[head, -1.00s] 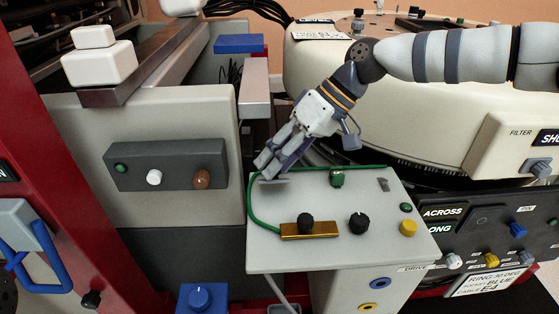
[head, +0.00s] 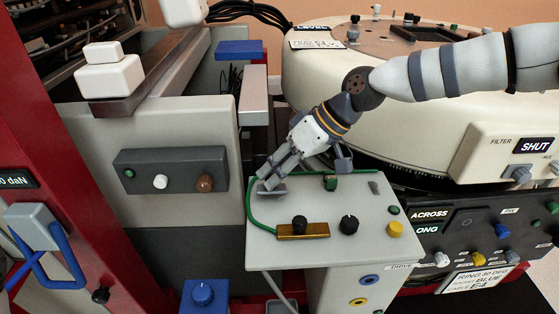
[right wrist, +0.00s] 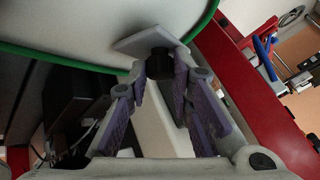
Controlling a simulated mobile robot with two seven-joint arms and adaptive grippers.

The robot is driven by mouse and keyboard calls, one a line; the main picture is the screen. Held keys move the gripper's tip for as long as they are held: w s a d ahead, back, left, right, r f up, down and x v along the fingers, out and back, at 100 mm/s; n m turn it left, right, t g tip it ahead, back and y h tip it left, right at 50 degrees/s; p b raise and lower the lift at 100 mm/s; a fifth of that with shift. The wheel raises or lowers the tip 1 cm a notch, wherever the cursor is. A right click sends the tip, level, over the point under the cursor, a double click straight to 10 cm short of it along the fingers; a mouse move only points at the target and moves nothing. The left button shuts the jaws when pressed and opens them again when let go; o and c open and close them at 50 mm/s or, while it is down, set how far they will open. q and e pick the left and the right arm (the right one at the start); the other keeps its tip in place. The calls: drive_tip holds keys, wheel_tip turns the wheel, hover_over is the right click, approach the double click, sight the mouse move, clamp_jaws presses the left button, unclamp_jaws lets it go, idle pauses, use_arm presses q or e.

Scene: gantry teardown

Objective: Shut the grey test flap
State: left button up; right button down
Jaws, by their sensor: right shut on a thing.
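My right gripper (head: 268,182) reaches down to the back left corner of the light grey console top (head: 320,255). A small grey plate, which looks like the test flap (head: 273,191), is at its fingertips and partly hidden by them. In the right wrist view, the gripper (right wrist: 163,75) is shut on a short black knob (right wrist: 159,64). The knob meets the grey flap plate (right wrist: 148,33), which appears tilted there. How far the flap stands open cannot be told. My left gripper is not in view.
A green cable (head: 251,212) loops around the console's left edge, close to my fingers. A brass bar with a black knob (head: 300,225) and another black knob (head: 349,224) stand on the console. The grey control box (head: 170,171) is left; the big cream ring (head: 315,85) is behind.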

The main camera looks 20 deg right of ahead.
sight(278, 191)
drive_tip(key=t+p, duration=0.1)
drive_tip(key=s+n+t+p, duration=0.1)
drive_tip(key=shift+s+a+t+h+p, duration=0.2)
drive_tip(key=shift+t+h+p, duration=0.1)
drive_tip(key=shift+p, duration=0.1)
drive_tip(key=shift+s+f+n+t, duration=0.3)
drive_tip(key=shift+f+t, duration=0.1)
drive_tip(key=shift+f, duration=0.2)
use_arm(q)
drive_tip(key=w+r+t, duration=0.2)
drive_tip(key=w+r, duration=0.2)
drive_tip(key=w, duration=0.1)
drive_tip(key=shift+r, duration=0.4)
use_arm(e)
drive_tip(key=shift+s+f+t, duration=0.15)
drive_tip(key=shift+f+t, duration=0.25)
drive_tip(key=shift+t, duration=0.1)
drive_tip(key=c, duration=1.4)
unclamp_jaws()
drive_tip(key=v, duration=1.2)
drive_tip(key=shift+a+r, duration=0.1)
drive_tip(key=shift+a, duration=0.1)
